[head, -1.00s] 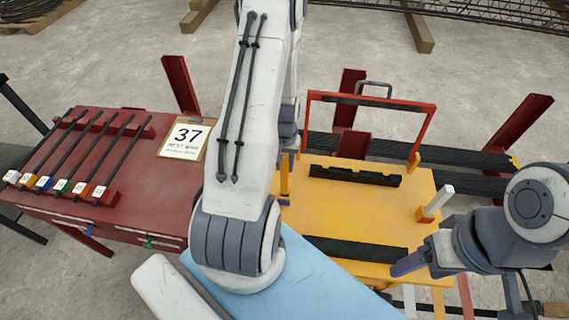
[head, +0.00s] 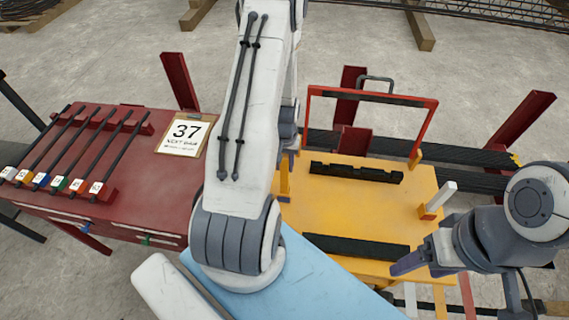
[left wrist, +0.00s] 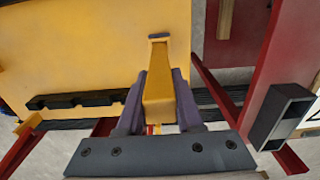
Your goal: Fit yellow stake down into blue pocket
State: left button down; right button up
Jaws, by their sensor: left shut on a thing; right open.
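My left gripper (left wrist: 155,108) is shut on the yellow stake (left wrist: 159,85), which points away from the left wrist camera. In the head view the left arm hides most of the gripper, and a strip of the stake (head: 285,178) shows beside the arm at the yellow cart's left edge. A small grey-blue rim (left wrist: 159,36), perhaps the blue pocket, shows at the stake's far end. I cannot tell whether the stake is inside it or only above it. My right gripper (head: 409,263) is open and empty at the cart's front right.
The yellow cart (head: 335,205) carries black racks and a red frame handle (head: 428,130). A white-topped post (head: 437,198) stands on its right side. A red table (head: 140,165) at left holds several tagged black bars and a "37" sign (head: 186,132).

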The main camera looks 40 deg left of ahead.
aim_at(285, 172)
pick_arm(q)
jog(key=shift+f+b, duration=1.55)
jog(key=shift+f, duration=0.65)
jog(key=shift+c, duration=2.4)
grip_release()
jog(key=shift+r, duration=0.1)
notch_tip(285, 172, up, 10)
jog(key=shift+r, duration=0.25)
